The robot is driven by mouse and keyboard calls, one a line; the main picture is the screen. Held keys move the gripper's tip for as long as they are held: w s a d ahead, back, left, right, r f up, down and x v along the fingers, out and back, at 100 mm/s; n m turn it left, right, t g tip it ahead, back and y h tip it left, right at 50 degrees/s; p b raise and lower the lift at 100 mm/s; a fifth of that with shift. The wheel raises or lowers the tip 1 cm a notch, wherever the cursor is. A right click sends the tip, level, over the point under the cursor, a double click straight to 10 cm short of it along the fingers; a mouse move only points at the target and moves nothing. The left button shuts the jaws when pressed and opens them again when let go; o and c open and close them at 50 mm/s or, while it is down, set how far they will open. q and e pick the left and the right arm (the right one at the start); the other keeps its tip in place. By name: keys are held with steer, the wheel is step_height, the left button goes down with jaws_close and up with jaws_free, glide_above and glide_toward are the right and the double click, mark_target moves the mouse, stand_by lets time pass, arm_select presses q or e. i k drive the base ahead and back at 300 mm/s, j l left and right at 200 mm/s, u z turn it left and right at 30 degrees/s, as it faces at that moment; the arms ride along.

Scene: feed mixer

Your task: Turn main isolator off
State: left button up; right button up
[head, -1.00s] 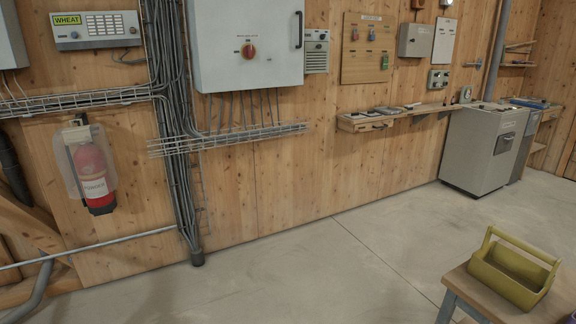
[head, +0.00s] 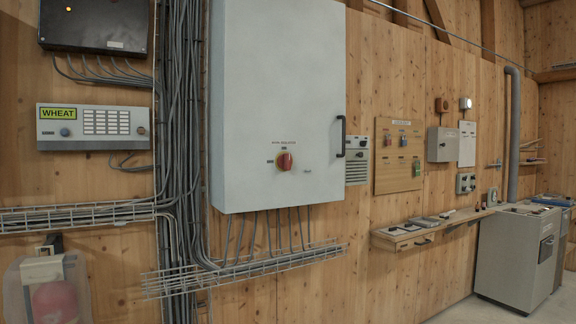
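Neither of my grippers is in the head view.
A wire cable tray (head: 240,270) juts out below the cabinet. A wooden shelf (head: 400,240) and a grey floor cabinet (head: 512,258) stand at right.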

mark_target(284, 161)
steer(key=i+l+z, duration=0.2)
steer(key=i, duration=0.25)
steer(key=i+z, duration=0.15)
steer(key=i, duration=0.35)
